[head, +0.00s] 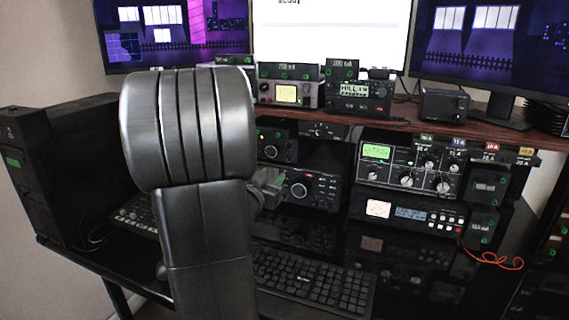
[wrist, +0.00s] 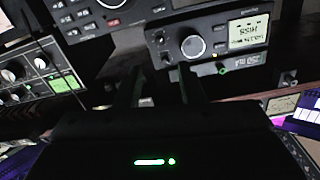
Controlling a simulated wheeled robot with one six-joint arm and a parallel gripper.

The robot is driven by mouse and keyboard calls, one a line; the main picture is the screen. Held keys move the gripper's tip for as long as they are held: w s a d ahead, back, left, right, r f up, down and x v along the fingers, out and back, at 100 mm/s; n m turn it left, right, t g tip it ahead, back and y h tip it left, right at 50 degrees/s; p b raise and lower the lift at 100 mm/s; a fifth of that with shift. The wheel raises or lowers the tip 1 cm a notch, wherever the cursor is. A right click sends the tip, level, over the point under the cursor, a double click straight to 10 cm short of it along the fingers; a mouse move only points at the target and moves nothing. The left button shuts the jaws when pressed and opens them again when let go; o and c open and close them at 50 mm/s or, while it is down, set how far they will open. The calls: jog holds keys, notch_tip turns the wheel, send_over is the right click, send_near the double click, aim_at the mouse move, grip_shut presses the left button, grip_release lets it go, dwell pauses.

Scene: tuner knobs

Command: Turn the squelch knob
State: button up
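I cannot make out a squelch label in either view. In the head view, my gripper (head: 268,183) is partly hidden behind my arm, near the left part of a black radio with a large round knob (head: 300,190). In the wrist view, which looks upside down, my gripper (wrist: 160,85) has two dark fingers standing apart with nothing seen between them. Beyond them is a radio with a grey round knob (wrist: 193,46) and a lit display (wrist: 248,33). The fingertips appear apart from this knob. A tuner with several knobs (head: 405,180) and a green meter stands to the right.
A wooden shelf (head: 400,122) with more radios runs above the gripper. A keyboard (head: 315,280) lies on the dark desk below. A radio with a red curled cable (head: 490,258) sits under the tuner. Monitors stand behind, and a black cabinet (head: 60,170) is at left.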

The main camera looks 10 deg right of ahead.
aim_at(288, 160)
jog(key=x, duration=1)
jog(key=shift+w+d+b, duration=0.25)
jog(key=shift+b, duration=0.1)
grip_shut()
